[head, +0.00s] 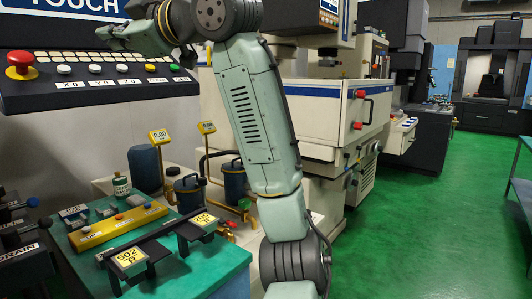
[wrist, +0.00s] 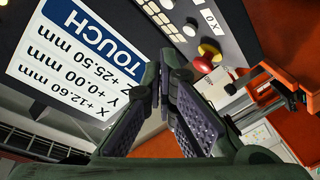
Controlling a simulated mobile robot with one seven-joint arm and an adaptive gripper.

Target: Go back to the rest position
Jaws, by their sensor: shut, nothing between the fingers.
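My gripper (head: 115,35) is raised at the upper left of the head view, in front of or above the control panel. It looks small there and its fingers are hard to make out. In the wrist view my gripper (wrist: 166,75) has its two dark padded fingers closed toward each other, with nothing between them. My pale green arm stands bent through the middle of the head view. The control panel (head: 100,99) has a row of round buttons and a red emergency stop knob (head: 20,62), which also shows in the wrist view (wrist: 203,64).
A display reading TOUCH (wrist: 75,45) is close to my fingers. Below is a green-topped bench (head: 205,262) with a yellow block (head: 118,226), a small bottle (head: 121,185) and black stands. A cream machine (head: 325,115) stands behind my arm. Green floor (head: 440,215) is clear at right.

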